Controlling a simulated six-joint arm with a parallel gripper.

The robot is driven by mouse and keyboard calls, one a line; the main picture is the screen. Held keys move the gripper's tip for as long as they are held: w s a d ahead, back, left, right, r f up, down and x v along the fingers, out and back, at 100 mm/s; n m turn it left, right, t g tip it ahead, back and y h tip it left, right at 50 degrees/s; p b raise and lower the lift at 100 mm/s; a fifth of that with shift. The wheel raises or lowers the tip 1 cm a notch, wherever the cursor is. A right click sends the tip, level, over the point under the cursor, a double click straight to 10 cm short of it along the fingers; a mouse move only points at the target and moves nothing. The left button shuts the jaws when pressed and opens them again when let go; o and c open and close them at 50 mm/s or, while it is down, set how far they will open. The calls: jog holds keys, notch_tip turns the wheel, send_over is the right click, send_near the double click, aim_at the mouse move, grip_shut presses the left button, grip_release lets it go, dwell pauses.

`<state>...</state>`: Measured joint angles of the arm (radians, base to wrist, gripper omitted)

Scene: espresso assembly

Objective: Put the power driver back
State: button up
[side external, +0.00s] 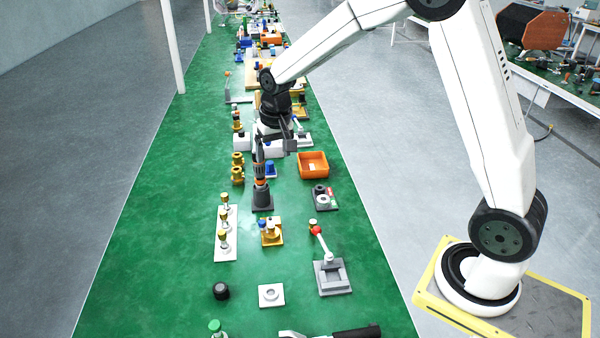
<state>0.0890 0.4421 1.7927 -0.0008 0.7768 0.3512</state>
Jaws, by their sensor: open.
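The power driver (259,172), a grey and dark tool with an orange band, stands upright in the side external view. Its lower end is at a dark grey stand (262,201) on the green bench; how deep it sits in the stand cannot be told. My gripper (272,144) is at the height of the driver's upper part, right by it. Its jaws are open. One finger shows close to the driver's top; whether it touches cannot be told, and the other finger is hard to make out.
An orange bin (313,165) stands right of the driver. Yellow fittings (237,168) are to its left, with a white plate of several posts (226,235) nearer the camera. A grey fixture with a red-knobbed lever (331,277) is at front right. The bench's left strip is clear.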

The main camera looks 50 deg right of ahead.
jog(key=s+a+f+n, duration=0.2)
jog(key=s, duration=0.7)
jog(key=s+a+f+n+t, duration=0.1)
jog(key=s+a+n, duration=0.1)
jog(key=s, duration=0.8)
jog(key=shift+f+n, duration=0.35)
jog(key=shift+n, duration=0.15)
jog(key=shift+w+a, duration=0.1)
